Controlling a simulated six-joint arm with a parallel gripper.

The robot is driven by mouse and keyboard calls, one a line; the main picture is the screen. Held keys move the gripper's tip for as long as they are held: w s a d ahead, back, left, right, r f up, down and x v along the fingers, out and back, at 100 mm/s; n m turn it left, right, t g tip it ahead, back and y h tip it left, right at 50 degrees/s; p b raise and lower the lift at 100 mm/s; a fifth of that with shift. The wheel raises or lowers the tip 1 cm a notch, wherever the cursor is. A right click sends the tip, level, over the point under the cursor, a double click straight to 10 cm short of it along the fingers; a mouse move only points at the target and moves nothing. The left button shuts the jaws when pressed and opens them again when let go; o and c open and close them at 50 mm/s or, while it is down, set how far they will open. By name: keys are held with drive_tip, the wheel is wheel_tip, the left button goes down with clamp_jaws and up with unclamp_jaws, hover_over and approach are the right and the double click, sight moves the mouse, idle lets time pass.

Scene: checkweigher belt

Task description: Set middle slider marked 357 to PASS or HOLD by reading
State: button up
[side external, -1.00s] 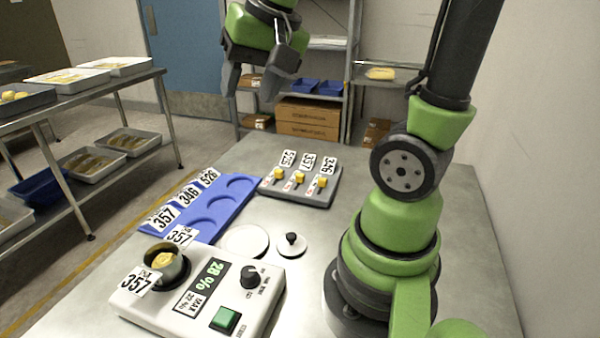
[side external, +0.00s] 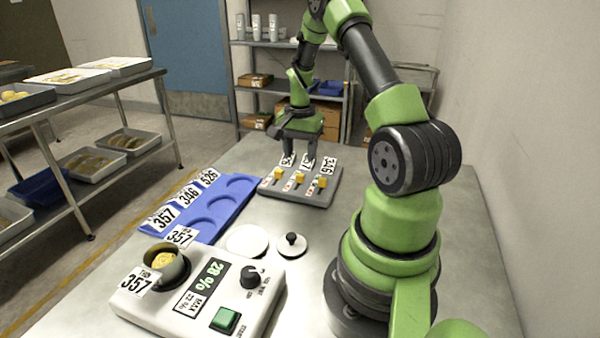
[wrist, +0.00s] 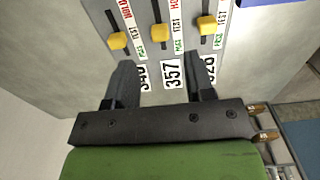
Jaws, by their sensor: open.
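The grey slider panel (side external: 318,198) has three yellow knobs. The middle knob (side external: 299,177) shows in the wrist view (wrist: 160,33) above the 357 label (wrist: 172,74). It sits near TEST, between red HOLD at the far end and green PASS near the label; its exact mark is unclear. My gripper (side external: 298,161) is open and empty above the label side of the panel, its fingers either side of the 357 label and short of the knob. The tester (side external: 205,300), with a 357 card (side external: 137,282), displays 28 %; its printed card seems to read MAX 22 %.
The neighbouring knobs marked 346 (wrist: 117,40) and 526 (wrist: 207,25) stand close on both sides. A blue tray (side external: 235,198) lies left of the panel. A white disc (side external: 247,240) and a black-knobbed lid (side external: 291,244) lie in front.

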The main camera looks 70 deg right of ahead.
sight(300, 174)
wheel_tip(300, 174, down, 6)
drive_tip(key=shift+f, duration=0.15)
